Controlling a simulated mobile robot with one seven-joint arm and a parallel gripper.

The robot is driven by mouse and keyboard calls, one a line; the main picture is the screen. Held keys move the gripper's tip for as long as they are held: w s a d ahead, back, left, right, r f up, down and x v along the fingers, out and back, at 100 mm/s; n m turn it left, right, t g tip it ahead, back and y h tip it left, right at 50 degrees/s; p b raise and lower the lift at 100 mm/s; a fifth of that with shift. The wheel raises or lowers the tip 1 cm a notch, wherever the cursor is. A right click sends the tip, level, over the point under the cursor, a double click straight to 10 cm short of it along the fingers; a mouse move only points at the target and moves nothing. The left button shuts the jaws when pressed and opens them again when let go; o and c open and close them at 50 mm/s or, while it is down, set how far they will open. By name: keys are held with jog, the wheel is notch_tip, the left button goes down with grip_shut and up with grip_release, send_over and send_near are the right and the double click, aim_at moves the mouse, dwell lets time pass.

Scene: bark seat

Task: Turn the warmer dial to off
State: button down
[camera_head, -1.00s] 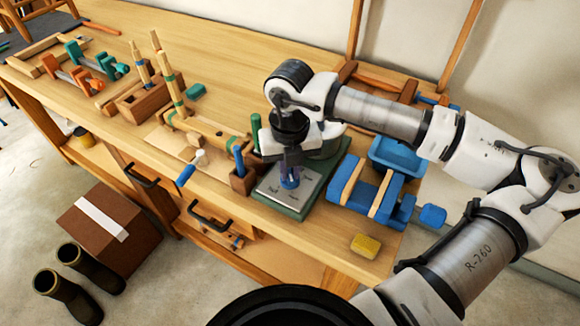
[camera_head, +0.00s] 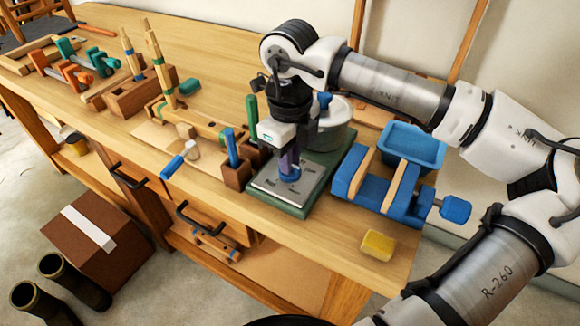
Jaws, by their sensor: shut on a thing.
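The warmer is a green box with a pale metal dial plate (camera_head: 268,192) on its front and a grey pot (camera_head: 334,130) at its back, on the bench's near right part. A blue dial (camera_head: 290,174) stands on the plate. My gripper (camera_head: 290,162) points down over the plate and is shut on the dial. The fingers partly cover the dial, and the lettering on the plate is too small to read, so its setting cannot be told.
A blue vise (camera_head: 372,190) and a blue tray (camera_head: 412,147) stand right of the warmer. A yellow sponge (camera_head: 378,245) lies near the front edge. A wooden holder (camera_head: 236,174) with a blue-handled tool stands close on the left.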

jog(key=n+b, duration=0.3)
jog(key=n, duration=0.2)
jog(key=shift+f+n, duration=0.15)
jog(key=shift+n, duration=0.25)
jog(key=n+b, duration=0.2)
jog(key=n, duration=0.4)
jog(key=shift+b, duration=0.35)
jog(key=n+b, duration=0.1)
jog(key=n, duration=0.2)
jog(key=shift+n, duration=0.4)
jog(key=shift+n+b, duration=0.4)
jog(key=shift+n, duration=1.4)
jog(key=shift+r, duration=0.2)
jog(key=c, duration=1.4)
grip_release()
jog(key=shift+c, duration=0.2)
notch_tip(320, 180, up, 14)
jog(key=p, duration=0.2)
